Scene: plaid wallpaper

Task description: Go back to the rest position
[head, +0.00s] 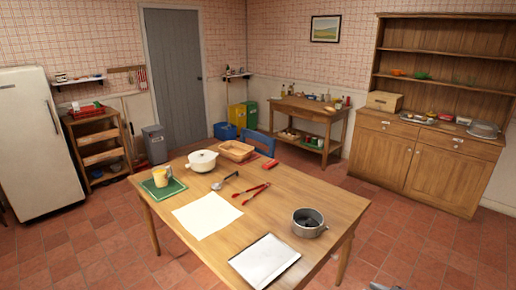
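A small grey piece (382,286) shows at the bottom edge, right of the table; it looks like the tip of my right gripper. Too little of it shows to tell whether it is open or shut. My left gripper is not in view. The wooden table (310,189) stands ahead. On it are a white lidded pot (202,160), a yellow mug (160,177) on a green board (173,190), a ladle (224,181), red tongs (255,192), a white sheet (206,216), a metal tray (264,261) and a grey pan (308,224).
A brown basket (236,150) is at the table's far edge, with a blue chair (259,142) behind. A fridge (37,140) and wooden shelf (98,145) stand left. A side table (309,113) and large cabinet (425,160) stand at the back and right. Tiled floor is clear right of the table.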

